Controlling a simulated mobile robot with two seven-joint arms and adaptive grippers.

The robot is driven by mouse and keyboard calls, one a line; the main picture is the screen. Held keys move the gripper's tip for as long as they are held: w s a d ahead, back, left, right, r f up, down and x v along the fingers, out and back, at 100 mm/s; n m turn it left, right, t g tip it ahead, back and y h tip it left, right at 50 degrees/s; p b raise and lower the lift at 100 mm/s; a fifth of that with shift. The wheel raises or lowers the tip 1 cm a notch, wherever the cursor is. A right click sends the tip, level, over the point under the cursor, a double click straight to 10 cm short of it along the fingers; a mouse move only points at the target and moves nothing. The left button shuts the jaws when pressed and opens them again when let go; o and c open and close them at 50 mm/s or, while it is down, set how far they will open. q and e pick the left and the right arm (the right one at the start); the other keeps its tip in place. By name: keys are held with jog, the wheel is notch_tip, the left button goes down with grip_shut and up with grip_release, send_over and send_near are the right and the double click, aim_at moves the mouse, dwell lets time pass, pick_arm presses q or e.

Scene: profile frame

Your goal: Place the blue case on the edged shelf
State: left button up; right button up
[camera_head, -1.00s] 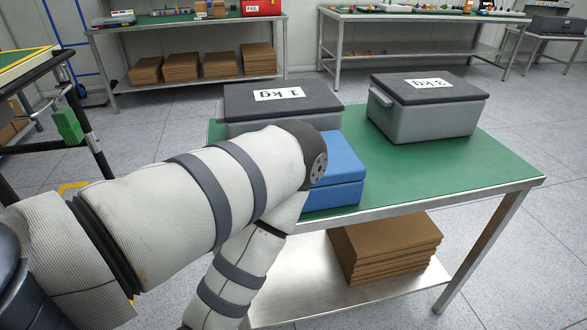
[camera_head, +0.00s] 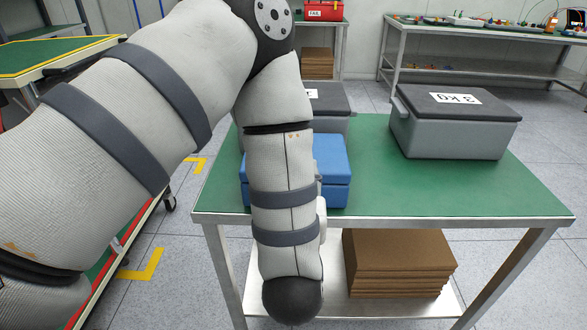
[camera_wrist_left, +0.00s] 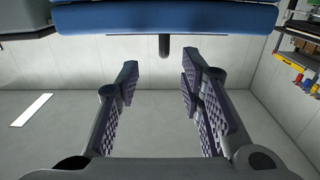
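The blue case (camera_head: 331,172) sits on the green-topped table (camera_head: 450,190), partly hidden behind my left arm. In the left wrist view its blue side (camera_wrist_left: 165,18) spans the top, with a short dark handle-like part (camera_wrist_left: 164,46) at its middle. My left gripper (camera_wrist_left: 160,75) is open, fingers apart, with nothing between them. It faces the case and looks apart from it. In the head view my left arm hides this gripper. My right gripper is in neither view. I cannot tell for sure which surface is the edged shelf.
A grey 3 kg case (camera_head: 456,128) stands right of the blue case, and another grey case (camera_head: 330,98) stands behind it. Brown boards (camera_head: 400,265) lie on the table's lower shelf (camera_head: 335,300). At left is a yellow-edged green surface (camera_head: 60,48). The table's right front is clear.

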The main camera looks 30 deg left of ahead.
aim_at(329, 150)
pick_arm(q)
jog(key=x, duration=1.2)
jog(key=shift+s+a+r, duration=0.1)
jog(key=shift+a, duration=0.1)
grip_shut()
jog(key=shift+r, duration=0.1)
